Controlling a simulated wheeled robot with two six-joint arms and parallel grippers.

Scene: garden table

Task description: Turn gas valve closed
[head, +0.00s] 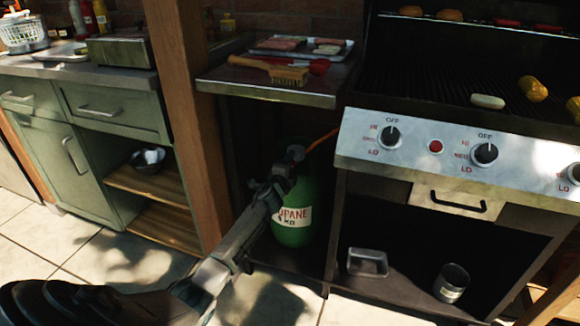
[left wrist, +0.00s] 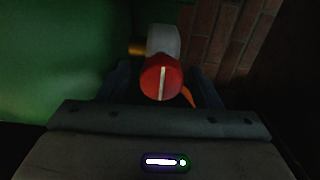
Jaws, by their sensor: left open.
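The green propane tank (head: 294,222) stands upright on the low shelf under the side table, left of the grill. In the left wrist view its green wall (left wrist: 60,60) fills the left. The gas valve's round red knob (left wrist: 161,77), with a white line across its face running nearly upright, shows in front of a pale valve body (left wrist: 163,41). In the head view my arm and gripper cover the valve. My left gripper (head: 290,165) is at the top of the tank. In the wrist view its open fingers (left wrist: 161,84) lie either side of the knob; contact is unclear. My right gripper is not in view.
An orange hose (head: 322,139) runs from the tank toward the grill. The grill's control panel (head: 445,155) is to the right. A wooden post (head: 177,100) stands left of the tank. The side table (head: 270,92) is above it, and a brick wall (left wrist: 235,40) is behind.

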